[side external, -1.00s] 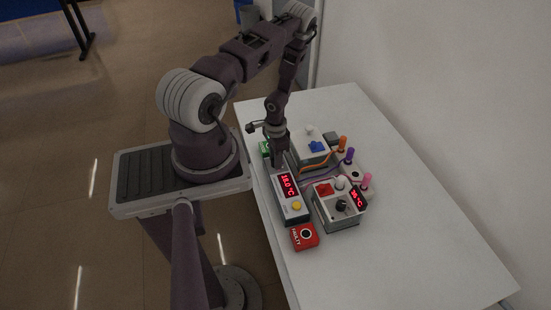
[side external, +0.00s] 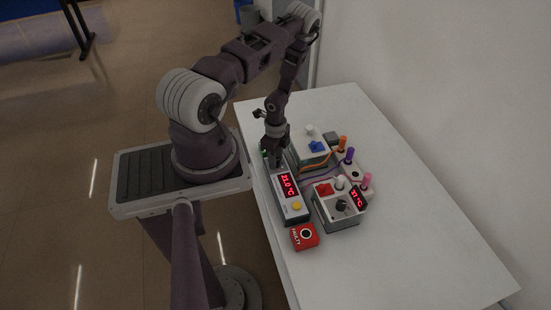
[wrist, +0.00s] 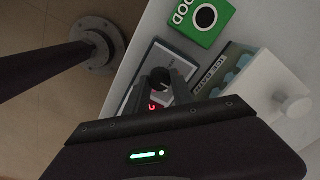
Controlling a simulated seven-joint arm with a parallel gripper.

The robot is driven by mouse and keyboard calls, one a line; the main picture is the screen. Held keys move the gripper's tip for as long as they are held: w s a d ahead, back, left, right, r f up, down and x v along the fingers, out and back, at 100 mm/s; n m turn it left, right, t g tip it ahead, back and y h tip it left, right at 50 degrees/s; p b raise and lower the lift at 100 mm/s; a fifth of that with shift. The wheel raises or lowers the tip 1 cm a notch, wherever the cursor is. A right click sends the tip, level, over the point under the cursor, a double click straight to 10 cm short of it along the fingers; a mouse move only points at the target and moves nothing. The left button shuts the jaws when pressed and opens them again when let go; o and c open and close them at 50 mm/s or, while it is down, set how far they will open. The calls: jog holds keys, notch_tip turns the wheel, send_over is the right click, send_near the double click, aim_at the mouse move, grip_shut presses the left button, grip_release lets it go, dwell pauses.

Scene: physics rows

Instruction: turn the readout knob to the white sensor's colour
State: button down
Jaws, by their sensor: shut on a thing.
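The readout box (side external: 283,206) is a long grey case with a red display (side external: 289,184) that appears to read 21.0 °C and a yellow button (side external: 297,206). Its dark round knob (wrist: 160,77) is at the far end, between my fingers in the wrist view. My gripper (wrist: 158,84) is shut on the knob, pointing down; in the side view my gripper (side external: 277,166) hides the knob. White round pieces stand on the blue-switch box (side external: 309,129) and on the red-switch box (side external: 340,183). I cannot tell which is the white sensor.
The red-switch box (side external: 338,218) has a black knob and a red display. Orange (side external: 343,143), purple (side external: 349,155) and pink (side external: 367,180) plugs stand behind, with cables. A red FAULTY tag (side external: 304,236) and a green tag (wrist: 203,18) flank the readout box. The table's right side is clear.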

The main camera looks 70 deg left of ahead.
jog(key=m, duration=0.4)
jog(key=shift+m, duration=1.7)
jog(key=c, duration=1.1)
grip_release()
notch_tip(320, 180, up, 7)
jog(key=shift+r, duration=0.1)
